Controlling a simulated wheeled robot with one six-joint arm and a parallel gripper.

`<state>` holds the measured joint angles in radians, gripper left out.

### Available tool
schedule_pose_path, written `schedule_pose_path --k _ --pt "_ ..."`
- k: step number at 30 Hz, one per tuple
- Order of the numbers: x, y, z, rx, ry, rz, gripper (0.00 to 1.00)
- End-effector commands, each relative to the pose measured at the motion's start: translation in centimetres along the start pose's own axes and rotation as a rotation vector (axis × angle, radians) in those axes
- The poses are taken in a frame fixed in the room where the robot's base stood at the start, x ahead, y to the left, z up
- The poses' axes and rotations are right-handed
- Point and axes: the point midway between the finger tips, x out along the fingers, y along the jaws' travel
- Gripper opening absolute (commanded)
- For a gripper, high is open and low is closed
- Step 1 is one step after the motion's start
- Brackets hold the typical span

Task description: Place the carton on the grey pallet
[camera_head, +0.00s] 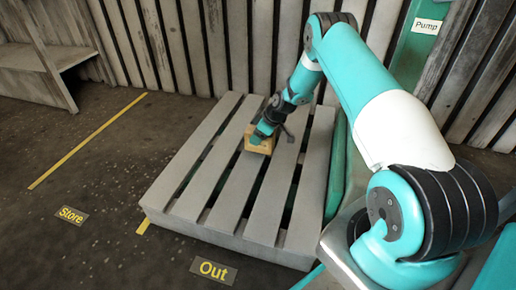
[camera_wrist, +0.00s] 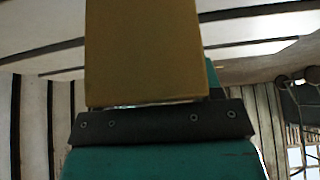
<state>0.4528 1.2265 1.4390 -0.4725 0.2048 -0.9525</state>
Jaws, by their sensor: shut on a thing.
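The carton (camera_head: 258,144) is a small tan box at my gripper, over the far middle part of the grey pallet (camera_head: 215,207). In the wrist view the carton (camera_wrist: 146,50) fills the upper middle, right at the dark jaw edge. My gripper (camera_head: 264,136) is shut on the carton. The wrist view also shows the gripper (camera_wrist: 155,108). The carton looks at or just above the slats; I cannot tell whether it touches them. Part of the carton is hidden behind the gripper.
The pallet's other slats look bare. A yellow line (camera_head: 88,140) marks the floor. A wooden wall (camera_head: 190,50) stands behind, and a wooden bench (camera_head: 42,58) at far left.

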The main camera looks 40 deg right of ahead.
Motion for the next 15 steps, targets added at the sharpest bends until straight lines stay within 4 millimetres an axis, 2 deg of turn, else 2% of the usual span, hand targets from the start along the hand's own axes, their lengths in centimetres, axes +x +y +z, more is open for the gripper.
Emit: schedule_pose_path --k 9,15 --pt "3.7 0.1 2.1 0.000 0.001 0.001 0.30" --pt "3.6 0.1 2.0 0.000 0.001 0.002 0.30"
